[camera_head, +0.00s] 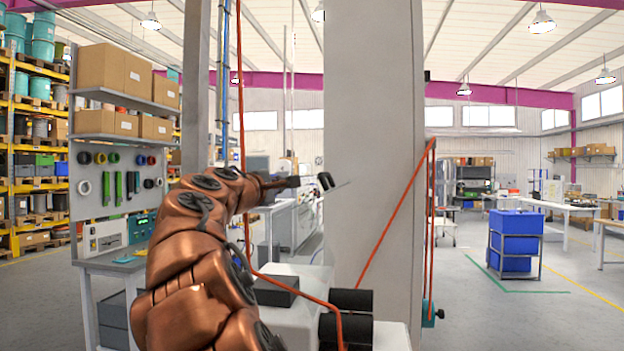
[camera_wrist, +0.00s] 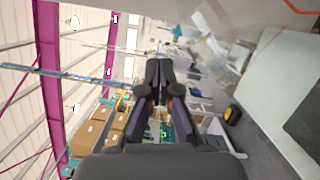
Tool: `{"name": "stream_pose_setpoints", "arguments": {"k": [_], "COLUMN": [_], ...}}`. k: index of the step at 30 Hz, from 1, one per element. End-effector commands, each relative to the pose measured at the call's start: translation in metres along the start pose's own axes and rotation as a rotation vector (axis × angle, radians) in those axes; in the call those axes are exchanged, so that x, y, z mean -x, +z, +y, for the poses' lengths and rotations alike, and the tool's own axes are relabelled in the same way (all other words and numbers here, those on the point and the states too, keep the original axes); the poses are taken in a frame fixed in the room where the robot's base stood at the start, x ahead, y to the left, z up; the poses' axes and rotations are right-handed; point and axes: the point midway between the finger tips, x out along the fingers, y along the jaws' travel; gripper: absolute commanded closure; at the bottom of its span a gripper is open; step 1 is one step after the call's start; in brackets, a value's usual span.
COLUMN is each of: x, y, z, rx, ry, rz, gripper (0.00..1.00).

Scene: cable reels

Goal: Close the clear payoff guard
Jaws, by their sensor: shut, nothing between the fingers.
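A see-through, glassy sheet (camera_wrist: 212,45), probably the guard, shows right of the fingers in the wrist view. Its outline and hinge are hard to make out.
Orange cable (camera_head: 394,212) runs down to black rollers (camera_head: 351,301) on a white machine. A workbench (camera_head: 108,266) with boxes above stands left. A blue bin stack (camera_head: 515,235) stands on open floor at right.

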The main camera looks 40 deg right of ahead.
Motion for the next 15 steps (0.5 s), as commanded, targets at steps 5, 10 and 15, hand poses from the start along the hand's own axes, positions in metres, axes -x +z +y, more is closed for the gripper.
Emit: {"name": "stream_pose_setpoints", "arguments": {"k": [5, 10, 15], "x": [-0.014, -0.041, -0.065], "y": [0.001, 0.001, 0.002], "z": [0.002, 0.001, 0.004], "rx": [0.012, 0.011, 0.008], "ry": [0.003, -0.001, 0.003], "rz": [-0.006, -0.006, -0.004], "gripper": [1.00, 1.00, 1.00]}}
